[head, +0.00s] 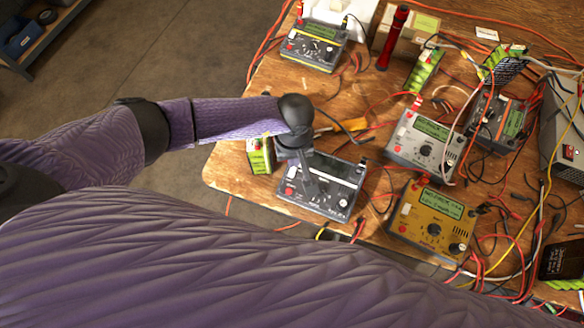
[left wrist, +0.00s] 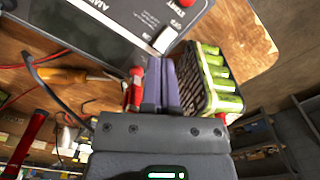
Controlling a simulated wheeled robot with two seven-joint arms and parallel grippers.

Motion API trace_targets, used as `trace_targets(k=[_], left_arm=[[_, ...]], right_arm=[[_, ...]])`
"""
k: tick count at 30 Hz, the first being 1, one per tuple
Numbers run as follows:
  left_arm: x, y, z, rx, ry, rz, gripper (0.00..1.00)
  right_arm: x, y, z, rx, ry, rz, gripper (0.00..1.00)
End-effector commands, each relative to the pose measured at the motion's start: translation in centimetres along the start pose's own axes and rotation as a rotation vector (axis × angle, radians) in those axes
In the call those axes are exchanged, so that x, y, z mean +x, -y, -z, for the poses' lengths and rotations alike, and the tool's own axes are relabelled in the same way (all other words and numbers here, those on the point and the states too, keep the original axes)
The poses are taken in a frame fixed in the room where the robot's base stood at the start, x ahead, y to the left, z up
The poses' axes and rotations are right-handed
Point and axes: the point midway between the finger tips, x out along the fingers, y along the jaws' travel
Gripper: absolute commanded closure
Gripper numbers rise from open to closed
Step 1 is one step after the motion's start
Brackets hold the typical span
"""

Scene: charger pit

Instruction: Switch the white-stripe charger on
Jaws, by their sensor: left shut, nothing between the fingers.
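A dark grey charger (head: 345,172) stands near the table's left front corner, its screen dark. My left gripper (head: 311,188) is over this charger, shut and empty. In the left wrist view its fingertips (left wrist: 160,62) are close to the white switch; I cannot tell whether they touch it. My right gripper is not in view.
A green battery pack (head: 259,156) stands left of the charger. Silver (head: 405,145) and yellow (head: 405,213) chargers with lit screens stand to the right, another (head: 300,48) at the back. Loose cables cover much of the wooden table (head: 235,165). An orange-handled screwdriver lies behind (left wrist: 62,74).

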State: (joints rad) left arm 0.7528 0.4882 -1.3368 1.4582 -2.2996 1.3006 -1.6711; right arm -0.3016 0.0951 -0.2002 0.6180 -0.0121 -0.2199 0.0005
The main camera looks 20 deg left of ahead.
Motion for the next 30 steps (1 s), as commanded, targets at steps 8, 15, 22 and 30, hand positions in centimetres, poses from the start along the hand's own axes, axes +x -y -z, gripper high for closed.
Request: trace_targets(k=[8, 15, 22, 30], left_arm=[[0.00, 0.00, 0.00, 0.000, 0.000, 0.000, 1.00], [0.18, 0.00, 0.00, 0.000, 0.000, 0.000, 1.00], [0.55, 0.00, 0.01, 0.000, 0.000, 0.000, 1.00], [0.95, 0.00, 0.01, 0.000, 0.000, 0.000, 1.00]], right_arm=[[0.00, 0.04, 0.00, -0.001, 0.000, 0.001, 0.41], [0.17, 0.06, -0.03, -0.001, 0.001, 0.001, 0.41], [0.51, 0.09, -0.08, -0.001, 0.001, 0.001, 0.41], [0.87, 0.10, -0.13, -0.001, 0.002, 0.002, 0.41]])
